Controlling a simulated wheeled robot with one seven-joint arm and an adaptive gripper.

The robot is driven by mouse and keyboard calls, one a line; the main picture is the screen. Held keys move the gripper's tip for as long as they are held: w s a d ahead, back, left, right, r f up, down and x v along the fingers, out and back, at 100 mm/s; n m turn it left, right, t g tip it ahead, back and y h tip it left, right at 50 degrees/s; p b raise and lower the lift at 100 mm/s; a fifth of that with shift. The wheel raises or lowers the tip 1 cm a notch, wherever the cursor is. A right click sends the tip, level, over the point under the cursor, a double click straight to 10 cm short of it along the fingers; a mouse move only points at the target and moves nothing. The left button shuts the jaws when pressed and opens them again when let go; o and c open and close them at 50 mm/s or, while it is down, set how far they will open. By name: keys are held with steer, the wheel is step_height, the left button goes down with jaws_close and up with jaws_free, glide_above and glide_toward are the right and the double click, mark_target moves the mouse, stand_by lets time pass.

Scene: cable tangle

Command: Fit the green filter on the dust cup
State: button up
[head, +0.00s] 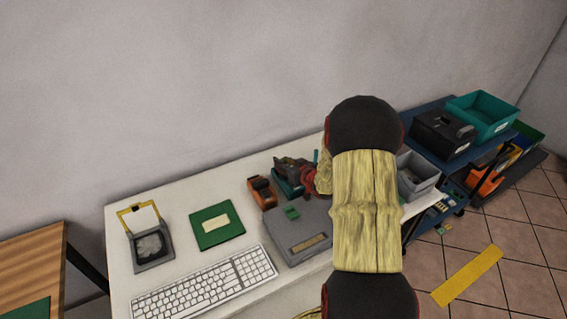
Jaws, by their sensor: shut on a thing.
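My gripper (289,164), small and dark past the red-ringed end of my arm, is at the back of the white table. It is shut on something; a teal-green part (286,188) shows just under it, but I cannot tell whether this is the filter. A flat green square (203,239) with a beige centre lies on the table left of my gripper. At the far left a grey square holder (153,267) with a dark, grey-filled hollow has a raised yellow frame (124,213); it may be the dust cup, but I cannot be sure.
A grey box (281,246) with a small green block (292,212) and an orange-and-black tool (261,191) stand near my gripper. A keyboard (205,287) lies in front. A grey bin (416,180) is at right, partly behind my arm. Clear tabletop lies behind the green square.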

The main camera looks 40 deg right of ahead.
steer(key=shift+s+a+f+b, duration=0.15)
steer(key=shift+f+b, duration=0.4)
steer(key=shift+f, duration=0.4)
steer(key=o, duration=0.8)
steer(key=shift+f, duration=0.2)
steer(key=shift+o, duration=0.3)
steer(key=shift+s+f, duration=0.15)
steer(key=shift+w+r+p, duration=0.15)
steer(key=shift+r+p, duration=0.35)
steer(key=shift+r, duration=0.3)
steer(key=shift+w+r+p, duration=0.1)
steer(key=shift+r+p, duration=0.35)
steer(key=shift+r, duration=0.3)
steer(key=shift+r+p, duration=2.05)
steer(key=shift+r, duration=0.5)
